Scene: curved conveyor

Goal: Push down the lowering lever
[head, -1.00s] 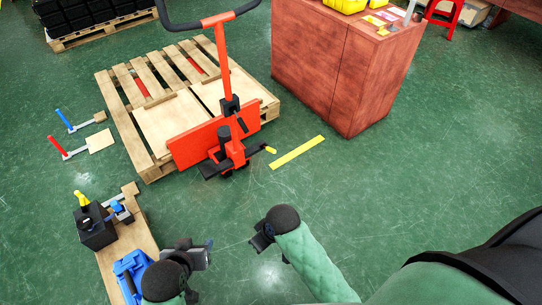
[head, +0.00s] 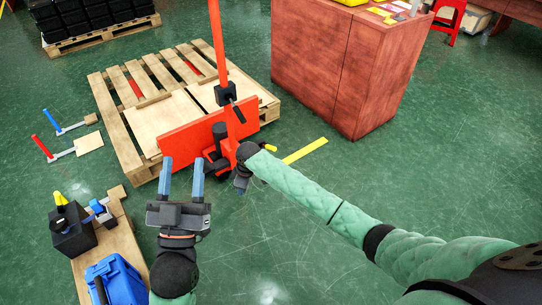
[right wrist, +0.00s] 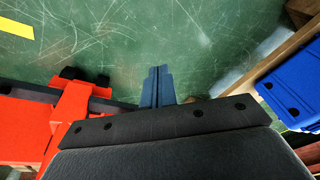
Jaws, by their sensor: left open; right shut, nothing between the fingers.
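The red pallet jack (head: 222,150) stands at the front of the wooden pallet, with a black part low on its front. A lever with a yellow tip (head: 270,147) shows just behind my right wrist; most of it is hidden. My right gripper (head: 240,186) is shut and empty, pointing down beside the jack's lower front. In the right wrist view its closed blue fingers (right wrist: 158,86) are over floor, beside the jack's red body (right wrist: 75,112) and a dark bar; I cannot tell whether they touch. My left gripper (head: 181,177) is open and empty, left of the jack.
A reddish cabinet (head: 320,70) stands behind right. A board with a black block (head: 72,232) and a blue box (head: 115,282) lies at front left.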

